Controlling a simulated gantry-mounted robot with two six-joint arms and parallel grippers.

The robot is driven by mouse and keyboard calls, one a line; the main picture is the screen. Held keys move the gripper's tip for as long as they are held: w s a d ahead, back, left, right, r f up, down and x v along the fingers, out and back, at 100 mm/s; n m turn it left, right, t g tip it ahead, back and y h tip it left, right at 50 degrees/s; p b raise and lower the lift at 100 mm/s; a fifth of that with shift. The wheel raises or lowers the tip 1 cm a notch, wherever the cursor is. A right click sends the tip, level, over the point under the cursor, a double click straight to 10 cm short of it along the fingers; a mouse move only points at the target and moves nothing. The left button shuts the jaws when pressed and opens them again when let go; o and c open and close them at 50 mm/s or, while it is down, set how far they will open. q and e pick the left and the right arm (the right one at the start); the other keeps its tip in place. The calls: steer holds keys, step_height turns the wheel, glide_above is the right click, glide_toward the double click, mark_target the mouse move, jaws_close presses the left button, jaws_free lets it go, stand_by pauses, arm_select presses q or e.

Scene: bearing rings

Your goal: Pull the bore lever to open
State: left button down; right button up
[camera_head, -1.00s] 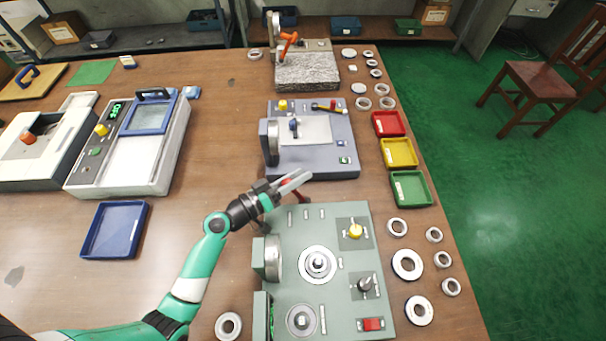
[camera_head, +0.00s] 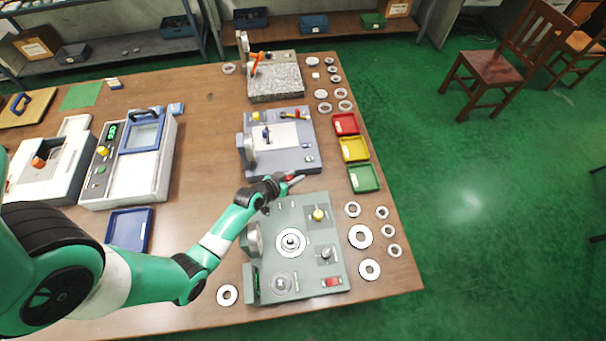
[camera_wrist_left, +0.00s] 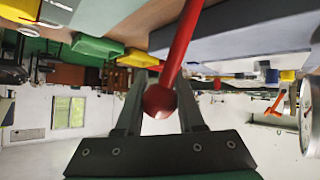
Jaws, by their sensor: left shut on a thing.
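The bore lever is a red rod with a red ball knob (camera_wrist_left: 159,101) in the left wrist view. My left gripper (camera_wrist_left: 161,82) has its two dark fingers on either side of the knob and is shut on it. In the head view the gripper (camera_head: 293,180) is at the far edge of the grey-green bore station (camera_head: 326,212), in the gap before the blue-grey station. Only a bit of red shows at the fingers there; the lever's foot is hidden. My right gripper is out of view.
The blue-grey station (camera_head: 290,160) stands just beyond the gripper. Red (camera_head: 345,124), yellow (camera_head: 354,149) and green (camera_head: 364,179) trays lie to the right. Several bearing rings (camera_head: 360,237) lie right of the bore station. A blue tray (camera_head: 129,230) lies at left.

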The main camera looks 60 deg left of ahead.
arm_select(q)
steer(key=shift+w+d+f, duration=0.15)
steer(key=shift+w+f, duration=0.15)
steer(key=shift+f, duration=0.15)
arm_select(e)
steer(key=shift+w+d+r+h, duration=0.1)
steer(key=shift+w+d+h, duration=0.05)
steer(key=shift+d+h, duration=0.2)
arm_select(q)
steer(key=shift+f, duration=0.1)
steer(key=c, duration=0.5)
jaws_free()
